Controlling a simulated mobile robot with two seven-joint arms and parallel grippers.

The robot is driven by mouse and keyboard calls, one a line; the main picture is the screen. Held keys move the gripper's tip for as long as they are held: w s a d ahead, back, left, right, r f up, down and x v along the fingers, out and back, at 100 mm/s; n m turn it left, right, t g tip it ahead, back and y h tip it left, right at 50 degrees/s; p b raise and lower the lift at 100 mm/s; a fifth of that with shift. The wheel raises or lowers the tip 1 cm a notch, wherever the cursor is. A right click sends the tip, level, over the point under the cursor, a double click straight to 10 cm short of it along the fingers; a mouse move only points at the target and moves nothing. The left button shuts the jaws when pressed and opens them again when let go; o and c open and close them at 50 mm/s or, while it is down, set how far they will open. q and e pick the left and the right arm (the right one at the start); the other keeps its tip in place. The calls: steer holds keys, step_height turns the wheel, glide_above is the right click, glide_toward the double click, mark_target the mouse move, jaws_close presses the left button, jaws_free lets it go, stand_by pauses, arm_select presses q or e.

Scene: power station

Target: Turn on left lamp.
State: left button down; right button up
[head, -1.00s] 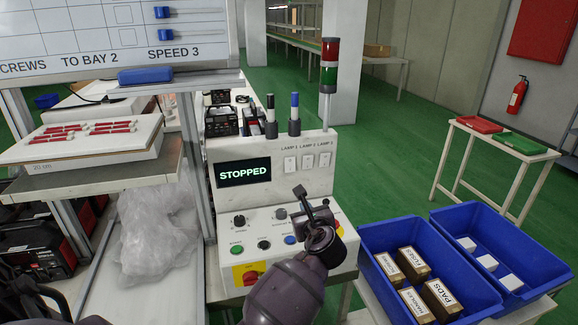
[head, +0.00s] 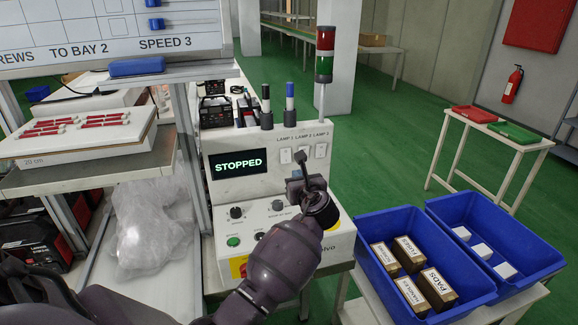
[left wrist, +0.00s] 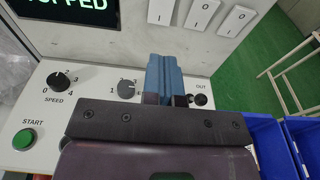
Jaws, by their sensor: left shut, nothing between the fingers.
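A pale control panel (head: 222,143) carries a row of three white rocker switches labelled LAMP 1, LAMP 2 and LAMP 3. The left switch, LAMP 1 (head: 285,156), also shows in the left wrist view (left wrist: 161,11), partly cut off by the top edge. My left gripper (head: 301,160) is shut and empty in front of the panel, just below the switches. Its blue fingertips (left wrist: 165,72) point at the panel below and between the left and middle switches, apparently apart from them. My right gripper is not in view.
A screen (head: 238,164) reads STOPPED. Knobs and a green START button (head: 233,241) sit below it. A signal tower (head: 325,55) stands behind the panel's right side. Blue bins (head: 378,290) stand at right, and a shelf (head: 90,170) is at left.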

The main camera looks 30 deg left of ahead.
mark_target(287, 162)
arm_select(q)
steer(key=x, duration=0.8)
steer(key=shift+b, duration=0.4)
steer(key=shift+w+a+f, duration=0.1)
steer(key=shift+w+a, duration=0.25)
steer(key=shift+a, duration=0.05)
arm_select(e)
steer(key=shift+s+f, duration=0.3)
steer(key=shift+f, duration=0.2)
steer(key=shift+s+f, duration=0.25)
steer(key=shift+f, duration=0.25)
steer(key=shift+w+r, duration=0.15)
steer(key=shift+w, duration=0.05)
